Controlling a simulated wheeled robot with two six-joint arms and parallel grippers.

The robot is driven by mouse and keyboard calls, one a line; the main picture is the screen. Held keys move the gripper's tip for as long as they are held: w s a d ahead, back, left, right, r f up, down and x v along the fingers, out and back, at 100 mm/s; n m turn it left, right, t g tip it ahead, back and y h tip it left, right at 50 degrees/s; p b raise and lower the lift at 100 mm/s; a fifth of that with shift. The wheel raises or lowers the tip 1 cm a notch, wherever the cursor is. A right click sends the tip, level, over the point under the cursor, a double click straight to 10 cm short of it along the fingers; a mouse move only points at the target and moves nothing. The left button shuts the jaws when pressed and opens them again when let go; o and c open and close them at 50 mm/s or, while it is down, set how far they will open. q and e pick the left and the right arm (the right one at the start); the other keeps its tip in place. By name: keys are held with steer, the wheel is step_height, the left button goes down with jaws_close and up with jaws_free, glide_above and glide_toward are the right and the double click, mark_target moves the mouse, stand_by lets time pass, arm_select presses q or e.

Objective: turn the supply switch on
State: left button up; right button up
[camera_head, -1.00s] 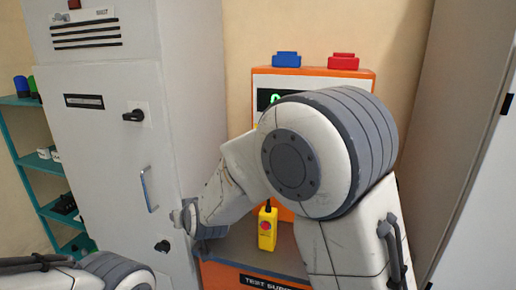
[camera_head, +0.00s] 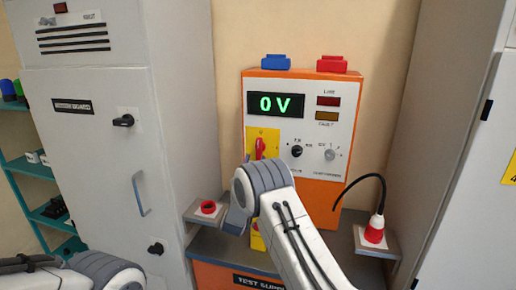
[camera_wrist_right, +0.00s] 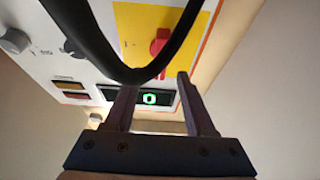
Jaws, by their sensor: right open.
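The supply switch is a red rotary handle (camera_head: 260,148) on a yellow plate (camera_head: 271,137), on the front of an orange and white test supply. The handle looks about upright. The display (camera_head: 276,104) reads 0 V in green. In the right wrist view the red handle (camera_wrist_right: 160,41) lies beyond the fingertips of my right gripper (camera_wrist_right: 157,82). The fingers are apart with nothing between them. In the head view my right arm hides most of that gripper, just below the switch. My left gripper is out of view; only part of that arm shows at lower left.
A red ring-shaped socket (camera_head: 208,207) sits on a small shelf left of the supply. Grey cabinets (camera_head: 95,160) flank the unit. A black loop (camera_wrist_right: 130,75) crosses the wrist view.

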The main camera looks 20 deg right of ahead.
mark_target(258, 150)
steer(key=p+x, duration=0.1)
steer(key=x, duration=0.4)
steer(key=shift+w+d, duration=0.1)
steer(key=shift+w, duration=0.2)
jaws_close()
